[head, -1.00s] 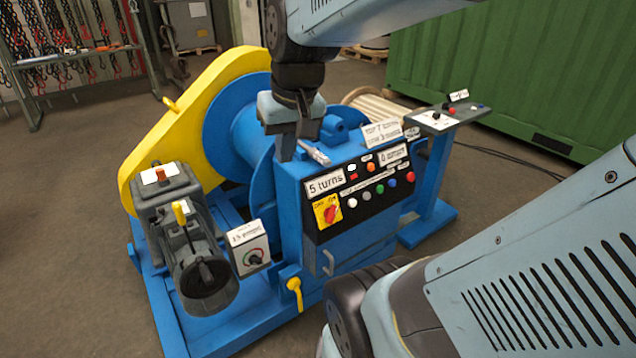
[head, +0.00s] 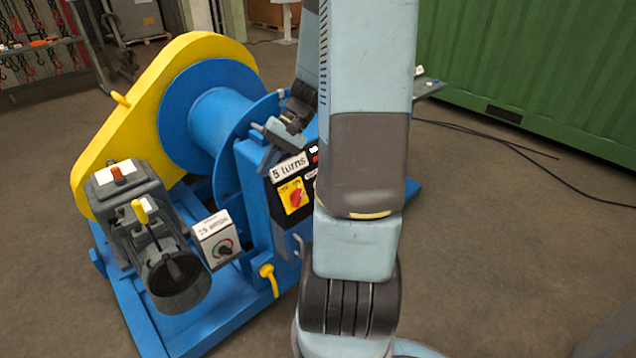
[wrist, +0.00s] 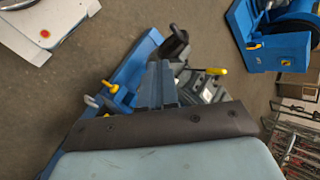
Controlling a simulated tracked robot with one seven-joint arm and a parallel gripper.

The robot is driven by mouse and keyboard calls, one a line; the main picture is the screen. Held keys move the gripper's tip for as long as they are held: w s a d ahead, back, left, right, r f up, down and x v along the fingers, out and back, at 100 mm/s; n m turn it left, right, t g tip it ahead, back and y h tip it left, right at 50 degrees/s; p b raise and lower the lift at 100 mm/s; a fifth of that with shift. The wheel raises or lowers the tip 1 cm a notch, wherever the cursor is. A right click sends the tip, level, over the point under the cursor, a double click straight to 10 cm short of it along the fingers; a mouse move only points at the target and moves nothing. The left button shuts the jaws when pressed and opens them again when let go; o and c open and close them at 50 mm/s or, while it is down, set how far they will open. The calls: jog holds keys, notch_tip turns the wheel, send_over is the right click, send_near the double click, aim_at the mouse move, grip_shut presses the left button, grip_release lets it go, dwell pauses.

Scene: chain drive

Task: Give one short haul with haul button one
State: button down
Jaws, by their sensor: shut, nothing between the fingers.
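A red button (head: 315,160) shows at the panel's edge. My arm hides the rest of the panel, and I cannot make out which button is haul button one. My gripper (head: 277,133) is above the top left of the box, partly behind my arm. In the wrist view its fingers (wrist: 158,84) are shut and empty, with the motor's yellow lever (wrist: 211,70) beyond them.
The blue drum (head: 213,112) and yellow guard (head: 105,140) stand left of the box. The grey motor (head: 175,265) and a small dial box (head: 213,240) are in front. A green container (head: 530,60) stands behind; black cables (head: 520,150) cross open floor.

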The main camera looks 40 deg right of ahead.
jog(key=d+f+m+t+h, duration=0.1)
jog(key=d+f+m+t, duration=0.7)
jog(key=d, duration=0.5)
jog(key=s+d+f+m+t+h, duration=0.1)
jog(key=d+f+m+t+h, duration=0.1)
jog(key=d+f+m+t, duration=0.6)
jog(key=d+f+t, duration=0.5)
jog(key=shift+f+m, duration=0.15)
jog(key=shift+m, duration=0.25)
jog(key=w+f, duration=0.4)
jog(key=w, duration=0.3)
jog(key=shift+w+a+h, duration=0.3)
jog(key=shift+w, duration=0.05)
jog(key=shift+w, duration=0.1)
dwell(1.0)
jog(key=shift+w+f, duration=0.1)
jog(key=shift+w, duration=0.1)
